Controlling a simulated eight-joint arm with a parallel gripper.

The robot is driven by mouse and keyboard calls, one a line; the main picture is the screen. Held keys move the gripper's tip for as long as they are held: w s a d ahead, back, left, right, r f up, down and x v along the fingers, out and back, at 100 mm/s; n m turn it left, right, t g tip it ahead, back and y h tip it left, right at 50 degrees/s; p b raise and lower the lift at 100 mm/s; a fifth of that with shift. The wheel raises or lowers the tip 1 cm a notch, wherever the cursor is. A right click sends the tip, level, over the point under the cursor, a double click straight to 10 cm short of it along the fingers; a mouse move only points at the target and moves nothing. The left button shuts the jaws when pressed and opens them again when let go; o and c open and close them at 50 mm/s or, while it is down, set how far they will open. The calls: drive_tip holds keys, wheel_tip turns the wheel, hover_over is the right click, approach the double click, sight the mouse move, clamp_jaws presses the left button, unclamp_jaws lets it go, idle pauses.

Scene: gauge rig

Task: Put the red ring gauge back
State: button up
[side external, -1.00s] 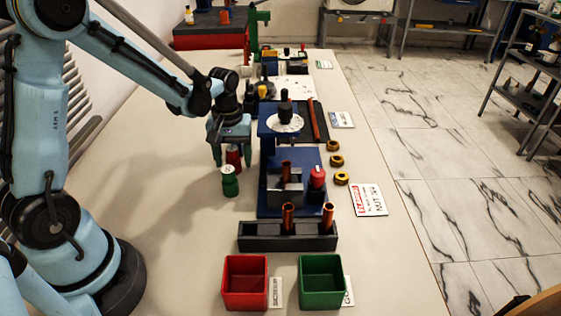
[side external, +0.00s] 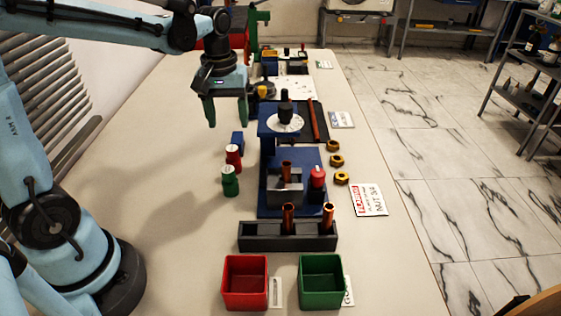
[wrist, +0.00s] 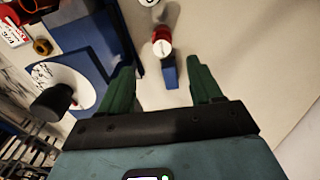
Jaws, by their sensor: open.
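A red cylindrical gauge with a pale top (side external: 233,158) stands on the table between a green gauge (side external: 230,181) and a blue block (side external: 237,140). The red gauge (wrist: 162,42) and blue block (wrist: 169,72) also show in the wrist view, close together. Another red cylinder (side external: 317,178) stands on the blue rig (side external: 292,157); I cannot tell which red piece is the named ring gauge. My gripper (side external: 227,124) is open and empty, raised above the table behind the red gauge. Its green fingers are apart in the wrist view, touching nothing.
The blue rig with a white dial (side external: 284,123) stands right of the gauges. A dark rack (side external: 262,238) with copper tubes, a red bin (side external: 245,290) and a green bin (side external: 322,285) are in front. Several brass nuts (side external: 336,161) lie at right. The table left of the gauges is clear.

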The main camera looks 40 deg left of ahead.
drive_tip(key=s+d+m+t, duration=0.6)
drive_tip(key=s+d+m, duration=0.1)
drive_tip(key=m, duration=0.1)
drive_tip(key=shift+s+d+r+t, duration=0.15)
drive_tip(key=shift+s+r+t, duration=0.1)
drive_tip(key=shift+r+t, duration=0.15)
drive_tip(key=shift+c, duration=0.5)
idle(0.6)
